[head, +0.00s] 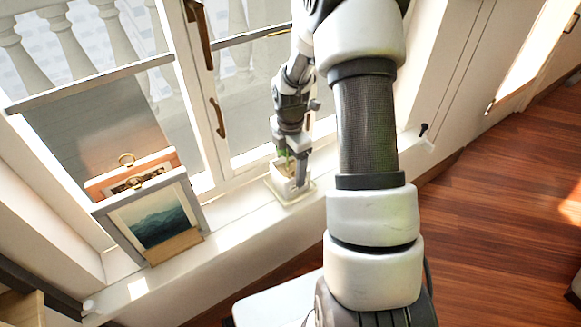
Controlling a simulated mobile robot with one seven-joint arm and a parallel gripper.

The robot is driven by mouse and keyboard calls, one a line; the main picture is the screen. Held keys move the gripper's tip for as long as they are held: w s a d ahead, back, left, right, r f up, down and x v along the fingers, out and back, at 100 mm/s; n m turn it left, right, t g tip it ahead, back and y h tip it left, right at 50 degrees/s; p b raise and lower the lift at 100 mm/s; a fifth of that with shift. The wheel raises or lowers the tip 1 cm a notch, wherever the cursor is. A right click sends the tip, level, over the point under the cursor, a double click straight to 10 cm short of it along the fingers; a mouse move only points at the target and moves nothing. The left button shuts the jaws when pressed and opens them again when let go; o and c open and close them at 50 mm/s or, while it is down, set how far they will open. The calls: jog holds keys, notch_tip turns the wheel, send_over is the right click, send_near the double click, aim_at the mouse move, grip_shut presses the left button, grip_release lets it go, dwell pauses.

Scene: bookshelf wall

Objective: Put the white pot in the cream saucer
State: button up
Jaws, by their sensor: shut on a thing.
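The white pot (283,183) is a small pale pot with something green inside, on the window sill side of the scene. My gripper (292,172) reaches down over it and is shut on it, with a finger against its right side. The cream saucer (293,201) is a pale, squarish shallow dish on the sill, directly under the pot in this view. The pot shows within the saucer's outline. I cannot tell whether its base touches the saucer. My gripper hides part of the pot.
Two framed pictures (150,217) lean by the window, left along the sill (245,222). Window frames with brown handles (218,118) stand close behind the gripper. The sill between the pictures and the saucer is clear. Wooden floor (500,200) lies to the right.

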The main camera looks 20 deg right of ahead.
jog(key=shift+f, duration=0.1)
jog(key=o, duration=1.4)
jog(key=shift+o, duration=0.2)
